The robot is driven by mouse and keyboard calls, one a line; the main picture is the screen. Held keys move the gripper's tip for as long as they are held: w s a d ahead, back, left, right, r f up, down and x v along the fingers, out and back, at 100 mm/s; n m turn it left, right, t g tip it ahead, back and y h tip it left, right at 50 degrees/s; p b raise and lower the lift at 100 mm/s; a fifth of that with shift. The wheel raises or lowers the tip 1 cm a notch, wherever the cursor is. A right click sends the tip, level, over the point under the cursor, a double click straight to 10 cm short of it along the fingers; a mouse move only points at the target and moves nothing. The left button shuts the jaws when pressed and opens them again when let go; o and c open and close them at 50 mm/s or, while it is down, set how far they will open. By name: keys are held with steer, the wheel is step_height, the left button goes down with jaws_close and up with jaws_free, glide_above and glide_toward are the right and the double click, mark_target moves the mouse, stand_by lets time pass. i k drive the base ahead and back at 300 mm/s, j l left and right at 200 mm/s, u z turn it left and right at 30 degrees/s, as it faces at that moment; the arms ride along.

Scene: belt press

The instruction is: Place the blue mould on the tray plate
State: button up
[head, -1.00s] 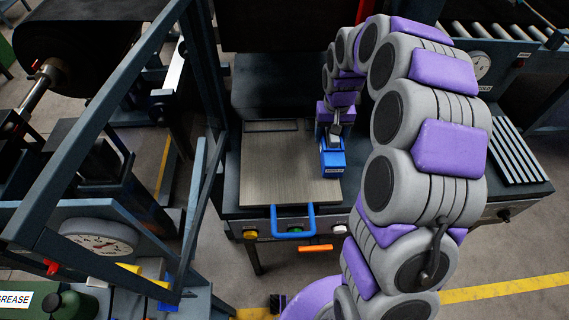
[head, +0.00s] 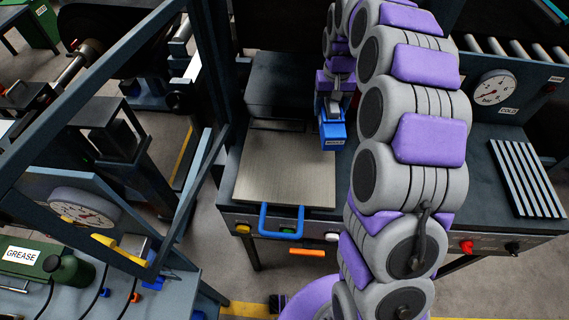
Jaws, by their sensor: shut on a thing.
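The blue mould (head: 333,136) is a small blue block with a white label on its front. My gripper (head: 334,108) is shut on it from above. The mould is at the right edge of the tray plate (head: 285,182), toward its far right corner. I cannot tell whether it touches the plate or hangs above it. The tray plate is a flat grey-brown square with a blue handle (head: 281,233) at its front. The plate is otherwise bare. My arm hides the bench to the right of the mould.
A slanted dark frame post (head: 95,90) stands left of the tray. A gauge (head: 494,88) and a slatted grey plate (head: 526,178) lie to the right. Coloured buttons and an orange lever (head: 307,252) line the bench front. A green grease box (head: 35,258) is at lower left.

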mark_target(286, 165)
steer(key=l+u, duration=1.15)
steer(key=k+l+u, duration=0.2)
steer(key=l+u, duration=0.2)
